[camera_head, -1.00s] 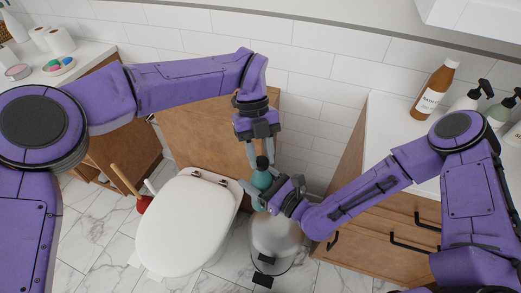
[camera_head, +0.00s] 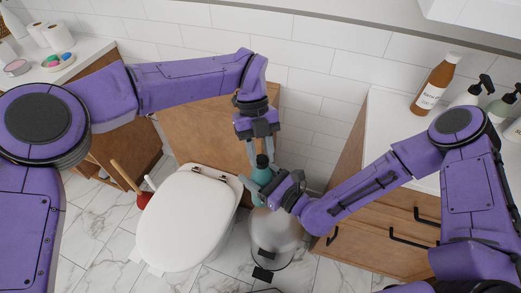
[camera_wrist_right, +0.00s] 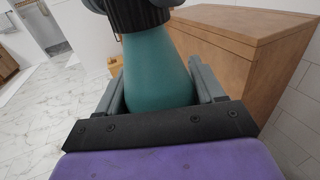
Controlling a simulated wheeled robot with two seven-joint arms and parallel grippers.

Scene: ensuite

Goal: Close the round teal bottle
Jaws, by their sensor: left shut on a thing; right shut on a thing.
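The round teal bottle (camera_head: 261,177) is held up in the air, between the toilet and the wooden cabinet in the head view. My right gripper (camera_head: 263,187) is shut around its body. In the right wrist view the teal body (camera_wrist_right: 156,70) stands between the two grey fingers, with a dark ribbed cap (camera_wrist_right: 138,17) at its top. My left gripper (camera_head: 261,155) comes down from above and is shut on the dark cap (camera_head: 262,161). The cap sits at the bottle's neck; I cannot tell how tightly it is seated.
A white toilet (camera_head: 185,220) with its lid down is below left. A round metal bin (camera_head: 276,235) is below the bottle. A wooden cabinet with a white counter (camera_head: 385,135) is at right, bearing a brown bottle (camera_head: 435,85) and pump bottles. A plunger (camera_head: 143,200) stands left of the toilet.

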